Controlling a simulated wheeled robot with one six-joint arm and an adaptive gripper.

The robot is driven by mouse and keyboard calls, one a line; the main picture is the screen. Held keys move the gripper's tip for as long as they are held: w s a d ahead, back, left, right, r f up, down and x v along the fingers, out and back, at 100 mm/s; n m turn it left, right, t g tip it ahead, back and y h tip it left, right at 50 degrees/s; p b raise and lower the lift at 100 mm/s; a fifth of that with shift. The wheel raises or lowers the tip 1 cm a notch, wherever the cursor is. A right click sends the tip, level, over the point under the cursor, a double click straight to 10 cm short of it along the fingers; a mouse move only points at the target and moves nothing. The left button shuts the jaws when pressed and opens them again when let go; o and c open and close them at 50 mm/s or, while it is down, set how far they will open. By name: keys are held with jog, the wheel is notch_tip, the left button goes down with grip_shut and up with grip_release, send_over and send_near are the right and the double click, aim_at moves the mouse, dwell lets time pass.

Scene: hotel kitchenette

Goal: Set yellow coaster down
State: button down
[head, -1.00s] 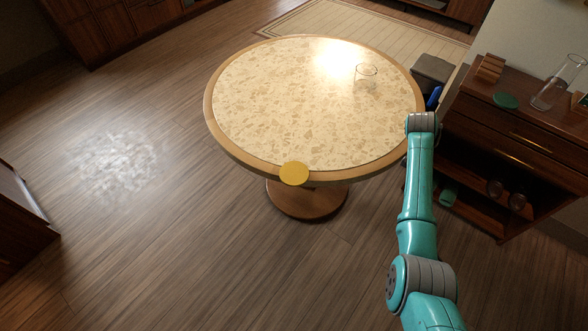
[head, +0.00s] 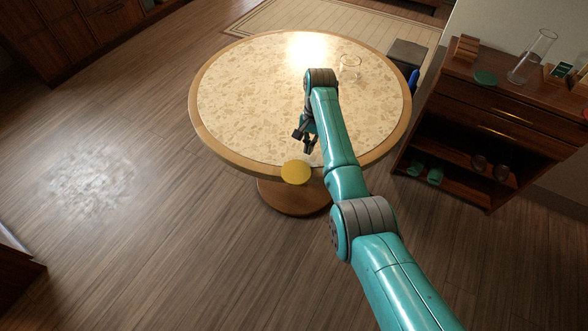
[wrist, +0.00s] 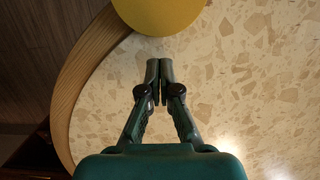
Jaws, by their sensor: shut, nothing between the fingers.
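The round yellow coaster (head: 296,172) lies at the near rim of the round table (head: 222,151) and seems to reach a little past the edge. In the wrist view the coaster (wrist: 160,12) is cut off by the top of the picture and covers part of the wooden rim (wrist: 82,78). My gripper (head: 307,148) is over the table, just beyond the coaster in the head view. In the wrist view my gripper's fingertips (wrist: 159,68) are together with nothing between them, and a small gap shows between them and the coaster.
A clear glass (head: 349,68) stands at the far right of the tabletop. A dark wooden cabinet (head: 490,115) to the right bears a green coaster (head: 485,78) and a tall glass (head: 531,58). Much of the tabletop is bare.

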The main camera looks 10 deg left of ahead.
aim_at(295, 175)
jog(key=s+a, duration=0.1)
jog(key=s, duration=0.1)
jog(key=s+a, duration=0.1)
jog(key=s, duration=0.5)
jog(key=shift+s+a, duration=0.15)
jog(key=shift+a, duration=0.25)
jog(key=shift+s+f, duration=0.2)
jog(key=shift+f, duration=0.55)
jog(key=shift+f, duration=0.1)
